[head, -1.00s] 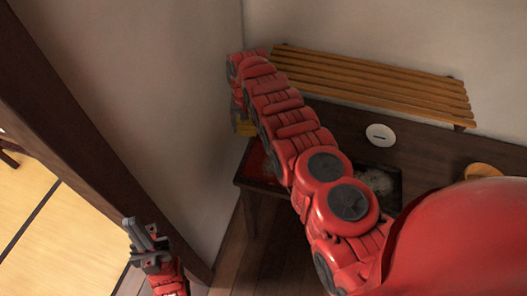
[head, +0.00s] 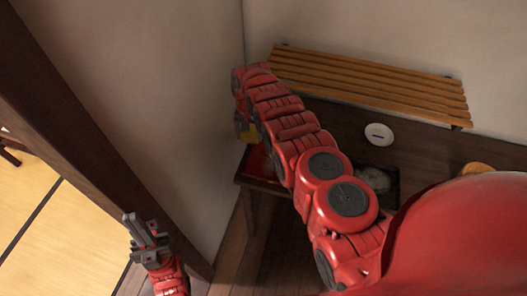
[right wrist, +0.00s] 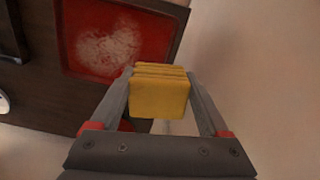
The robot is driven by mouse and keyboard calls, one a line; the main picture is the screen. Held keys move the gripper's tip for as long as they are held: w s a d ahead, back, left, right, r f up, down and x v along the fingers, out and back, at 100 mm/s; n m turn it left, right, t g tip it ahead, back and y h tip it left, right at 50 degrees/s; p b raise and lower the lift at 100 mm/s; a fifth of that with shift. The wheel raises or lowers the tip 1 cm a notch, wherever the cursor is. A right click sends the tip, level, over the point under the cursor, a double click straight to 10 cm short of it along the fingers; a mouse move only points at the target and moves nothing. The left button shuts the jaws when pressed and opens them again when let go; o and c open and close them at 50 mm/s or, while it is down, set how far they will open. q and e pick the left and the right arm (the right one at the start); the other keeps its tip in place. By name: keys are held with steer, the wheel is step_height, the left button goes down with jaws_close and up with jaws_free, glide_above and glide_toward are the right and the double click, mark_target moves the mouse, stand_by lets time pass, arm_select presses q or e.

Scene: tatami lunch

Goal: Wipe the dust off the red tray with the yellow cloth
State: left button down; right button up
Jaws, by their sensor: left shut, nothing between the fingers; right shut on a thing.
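The yellow cloth (right wrist: 160,95) is a folded pad between the fingers of my right gripper (right wrist: 160,85), which is shut on it. In the head view my arm hides most of the tray (head: 262,165). My left gripper (head: 147,232) is shut and empty, low on the left, away from the table.
The dark table (head: 445,152) stands against the wall, with a slatted wooden shelf (head: 370,85) above it. A white round object (head: 379,134) and a dark recess with something pale (head: 375,181) are on the right. The wall closes in on the left.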

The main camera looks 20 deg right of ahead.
steer(key=shift+s+f, duration=0.15)
steer(key=shift+f, duration=0.1)
steer(key=shift+s+d+f+p, duration=0.1)
steer(key=shift+d+f+p, duration=0.1)
steer(key=shift+p, duration=0.15)
steer(key=shift+s+d+f+m, duration=0.1)
steer(key=shift+s+f+m, duration=0.15)
steer(key=shift+f, duration=0.2)
steer(key=shift+f+p, duration=0.5)
steer(key=shift+p, duration=0.1)
steer(key=m+b, duration=0.1)
steer(key=b, duration=0.2)
glide_above(264, 170)
step_height(264, 170, down, 10)
steer(key=shift+r, duration=0.1)
steer(key=shift+f+b, duration=1)
steer(key=shift+b, duration=0.2)
steer(key=shift+r, duration=0.1)
